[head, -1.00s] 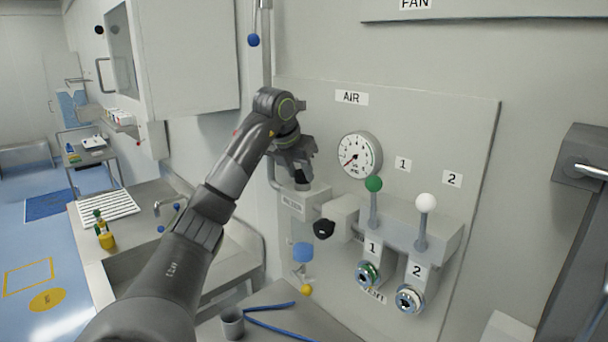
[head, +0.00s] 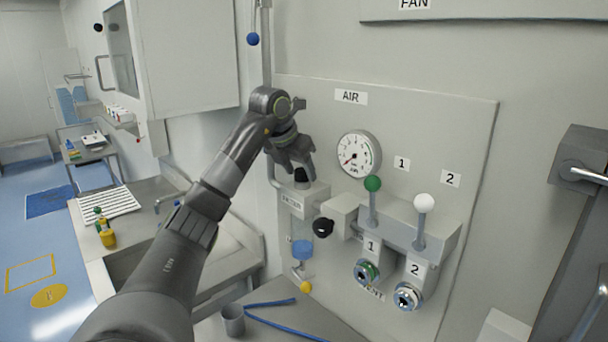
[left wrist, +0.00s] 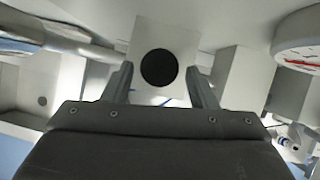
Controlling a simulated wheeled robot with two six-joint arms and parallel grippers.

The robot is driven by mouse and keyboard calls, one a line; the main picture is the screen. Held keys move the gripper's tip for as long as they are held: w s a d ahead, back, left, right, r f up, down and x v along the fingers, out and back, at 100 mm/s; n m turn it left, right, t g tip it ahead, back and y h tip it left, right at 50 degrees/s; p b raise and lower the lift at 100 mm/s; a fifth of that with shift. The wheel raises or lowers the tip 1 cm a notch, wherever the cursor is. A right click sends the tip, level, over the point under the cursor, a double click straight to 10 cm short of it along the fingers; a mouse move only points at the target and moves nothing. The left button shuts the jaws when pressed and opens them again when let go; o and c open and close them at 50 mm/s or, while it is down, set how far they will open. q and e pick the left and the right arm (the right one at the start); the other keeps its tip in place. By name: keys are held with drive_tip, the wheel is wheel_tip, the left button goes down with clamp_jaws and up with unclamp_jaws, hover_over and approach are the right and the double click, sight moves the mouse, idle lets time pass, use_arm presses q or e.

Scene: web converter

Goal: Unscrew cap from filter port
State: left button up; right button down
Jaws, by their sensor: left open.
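The filter block (head: 303,201) is a pale grey box on the wall panel, with a label on its front. A black cap (head: 301,174) stands on its top. In the left wrist view the cap (left wrist: 159,68) is a black disc on the pale block (left wrist: 189,42). My left gripper (head: 302,172) comes down over the cap from above. Its two fingers (left wrist: 162,84) are open, one on each side of the cap, with a gap on both sides. In the head view the gripper partly hides the cap. My right gripper is not in view.
A gauge (head: 359,154) and levers with a green knob (head: 372,184) and a white knob (head: 424,202) are to the right. A black knob (head: 323,228) is beside the block. A blue-topped bowl (head: 302,250) hangs below. A bench (head: 255,305) holds a grey cup (head: 233,320).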

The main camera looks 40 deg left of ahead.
use_arm(q)
drive_tip(key=shift+s+a+m+h, duration=0.15)
drive_tip(key=shift+m+h, duration=0.15)
drive_tip(key=shift+m, duration=0.2)
drive_tip(key=shift+m, duration=0.3)
drive_tip(key=shift+a+m+h, duration=0.25)
drive_tip(key=shift+m+h, duration=0.55)
drive_tip(key=shift+m, duration=0.4)
drive_tip(key=shift+d, duration=0.1)
